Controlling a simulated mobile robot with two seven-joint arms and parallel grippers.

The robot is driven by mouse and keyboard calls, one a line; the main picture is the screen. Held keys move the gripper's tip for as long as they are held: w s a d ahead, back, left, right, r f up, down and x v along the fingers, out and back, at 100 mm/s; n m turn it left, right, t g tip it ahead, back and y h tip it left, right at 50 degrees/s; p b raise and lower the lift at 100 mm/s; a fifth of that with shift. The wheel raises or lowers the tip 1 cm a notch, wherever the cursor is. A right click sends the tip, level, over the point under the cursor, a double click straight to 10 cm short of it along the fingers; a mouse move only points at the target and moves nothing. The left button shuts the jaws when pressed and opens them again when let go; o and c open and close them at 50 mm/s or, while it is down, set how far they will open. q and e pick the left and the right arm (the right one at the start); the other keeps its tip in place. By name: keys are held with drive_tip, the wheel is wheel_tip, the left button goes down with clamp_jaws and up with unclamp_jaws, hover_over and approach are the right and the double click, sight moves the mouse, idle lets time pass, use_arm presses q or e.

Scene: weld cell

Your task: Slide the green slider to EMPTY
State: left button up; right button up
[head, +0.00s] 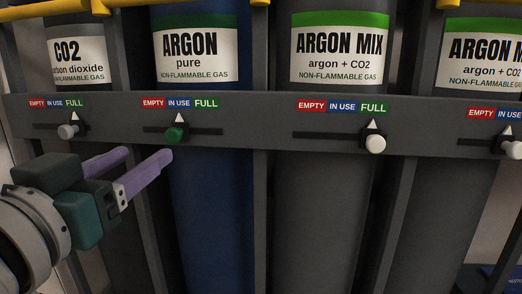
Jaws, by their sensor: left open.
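The green slider (175,135) is a round green knob with a white pointer above it, in a dark slot on the grey rail in front of the blue ARGON pure cylinder. Its pointer stands under the blue IN USE label (179,103). The red EMPTY label (153,103) is to its left and the green FULL label (206,103) to its right. My left gripper (146,157) is open and empty, its two purple fingers apart, just below and left of the knob in the picture. I cannot tell its exact gap to the knob. My right gripper is not in view.
The grey rail (265,123) carries similar sliders with white or grey knobs: one (68,131) at left, one (375,143) right of centre, one (511,149) at the right edge. Upright grey posts stand between the cylinders. Yellow bars cross the top.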

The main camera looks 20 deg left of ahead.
sight(171, 136)
use_arm(q)
drive_tip(key=b+x, duration=0.1)
drive_tip(key=x, duration=0.8)
drive_tip(key=shift+a+r, duration=0.1)
clamp_jaws()
idle(1.2)
